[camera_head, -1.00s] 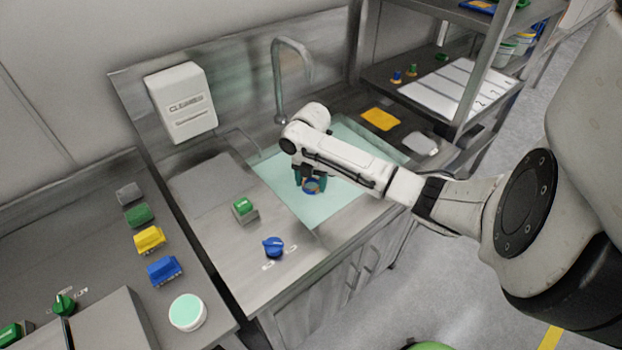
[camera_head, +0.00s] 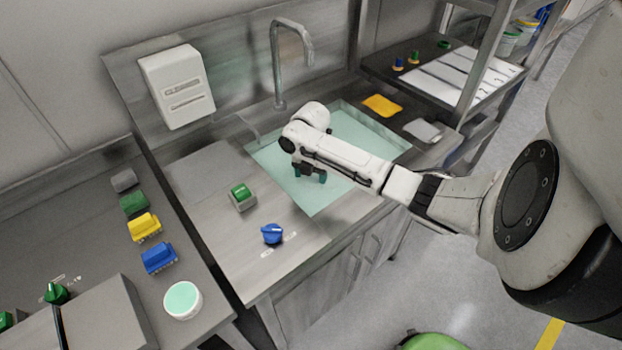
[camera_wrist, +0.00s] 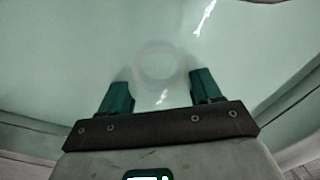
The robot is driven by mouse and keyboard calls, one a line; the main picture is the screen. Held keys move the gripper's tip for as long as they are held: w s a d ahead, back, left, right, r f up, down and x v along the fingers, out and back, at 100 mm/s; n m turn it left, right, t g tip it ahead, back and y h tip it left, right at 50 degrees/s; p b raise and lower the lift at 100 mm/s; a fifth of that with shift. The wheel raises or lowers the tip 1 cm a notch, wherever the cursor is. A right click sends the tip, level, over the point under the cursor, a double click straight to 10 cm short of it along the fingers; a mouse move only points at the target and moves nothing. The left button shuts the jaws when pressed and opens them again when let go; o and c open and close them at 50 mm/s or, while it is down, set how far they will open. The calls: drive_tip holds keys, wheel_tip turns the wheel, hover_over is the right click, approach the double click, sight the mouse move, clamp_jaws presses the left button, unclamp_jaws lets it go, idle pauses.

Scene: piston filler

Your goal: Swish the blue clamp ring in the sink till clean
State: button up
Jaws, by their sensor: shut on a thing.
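The sink (camera_head: 345,140) holds pale green, see-through water. My gripper (camera_head: 310,177) points down into it, with its teal fingertips at or under the water surface. In the wrist view, my gripper (camera_wrist: 158,82) is shut on the clamp ring (camera_wrist: 139,66), which shows only as a faint round outline between and just beyond the fingertips. The water blurs it, so its blue colour and any dirt on it cannot be told. In the head view the ring is hidden.
The steel faucet (camera_head: 277,60) rises behind the sink. A green-topped block (camera_head: 241,196) and a blue knob (camera_head: 272,234) are on the counter left of it. A yellow cloth-like piece (camera_head: 382,105) and a grey pad (camera_head: 423,130) lie to the right.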

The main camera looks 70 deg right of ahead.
drive_tip(key=shift+s+a+p, duration=0.3)
drive_tip(key=shift+s+p, duration=0.25)
drive_tip(key=shift+p, duration=0.1)
drive_tip(key=shift+w, duration=0.1)
drive_tip(key=shift+w+d+b, duration=0.6)
drive_tip(key=shift+w, duration=0.35)
drive_tip(key=shift+s, duration=0.1)
drive_tip(key=shift+s+a+p, duration=0.6)
drive_tip(key=shift+s+p, duration=0.35)
drive_tip(key=shift+p, duration=0.1)
drive_tip(key=shift+w, duration=0.1)
